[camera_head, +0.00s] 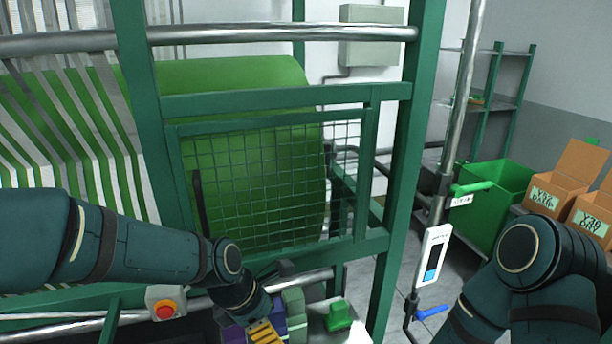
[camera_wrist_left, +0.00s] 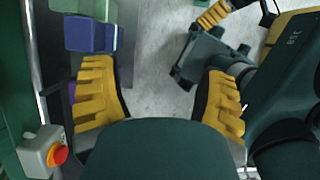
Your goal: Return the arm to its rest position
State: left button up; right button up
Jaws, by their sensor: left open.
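My left arm comes in from the left in the head view, in front of the green frame. Its gripper (camera_head: 262,328) points down at the bottom edge, with one yellow finger showing.
Green and purple blocks (camera_wrist_left: 105,38) lie close beyond the left finger. A red stop button (camera_head: 165,309) is on the machine's front rail. A mesh guard (camera_head: 255,185) covers a green roll (camera_head: 240,75). A green bin (camera_head: 492,205) and cardboard boxes (camera_head: 553,193) stand right.

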pick_arm(q)
jog(key=s+a+f+m+b, duration=0.1)
jog(key=s+f+m+b, duration=0.1)
jog(key=f+m, duration=0.4)
jog(key=s+a+f+m+b, duration=0.1)
jog(key=s+f+m+b, duration=0.2)
jog(key=f+m, duration=0.4)
jog(key=s+a+f+m+b, duration=0.1)
jog(key=s+f+m, duration=0.3)
jog(key=f, duration=1.6)
jog(key=m+b, duration=0.1)
jog(key=m, duration=0.1)
jog(key=shift+a+f+m+t+b, duration=0.2)
jog(key=shift+f+m+t+b, duration=0.1)
jog(key=shift+t+b, duration=0.1)
pick_arm(e)
notch_tip(320, 180, down, 9)
jog(key=s, duration=0.1)
jog(key=shift+a+r, duration=0.2)
jog(key=shift+a, duration=0.05)
